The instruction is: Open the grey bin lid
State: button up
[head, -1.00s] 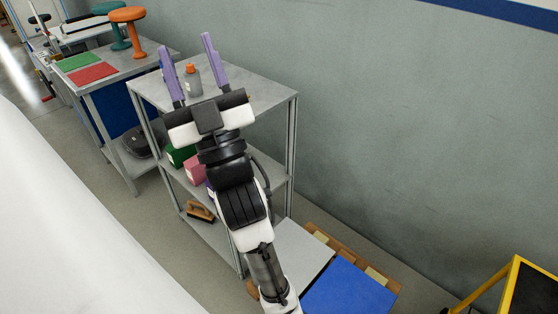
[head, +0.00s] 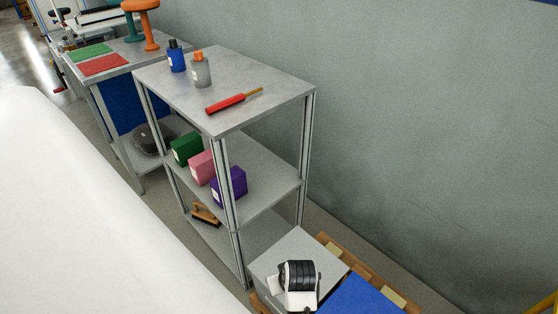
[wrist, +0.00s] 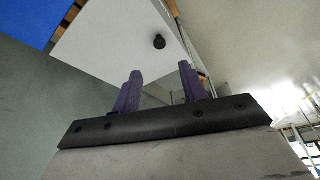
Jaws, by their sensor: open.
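The grey bin lid (head: 295,245) lies flat and looks closed, low at the bottom of the head view beside a blue lid (head: 358,295). Part of my arm covers its front area there. In the wrist view the grey lid is a pale panel (wrist: 110,40) with a round black knob (wrist: 159,42). My gripper (wrist: 160,68) is open, its two purple fingers apart and empty. The knob shows beyond and between the fingertips, apart from them. My gripper does not show in the head view now.
A grey metal shelf (head: 265,85) stands just behind the bins, with bottles and a red-handled tool (head: 233,101) on top and coloured boxes below. The bins sit by a wooden pallet (head: 333,245). A grey wall runs along the right.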

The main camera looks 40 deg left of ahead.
jog(key=b+x, duration=0.1)
jog(key=x, duration=1.1)
jog(key=shift+w+a+f, duration=0.15)
jog(key=shift+f, duration=0.05)
jog(key=shift+c, duration=0.4)
grip_shut()
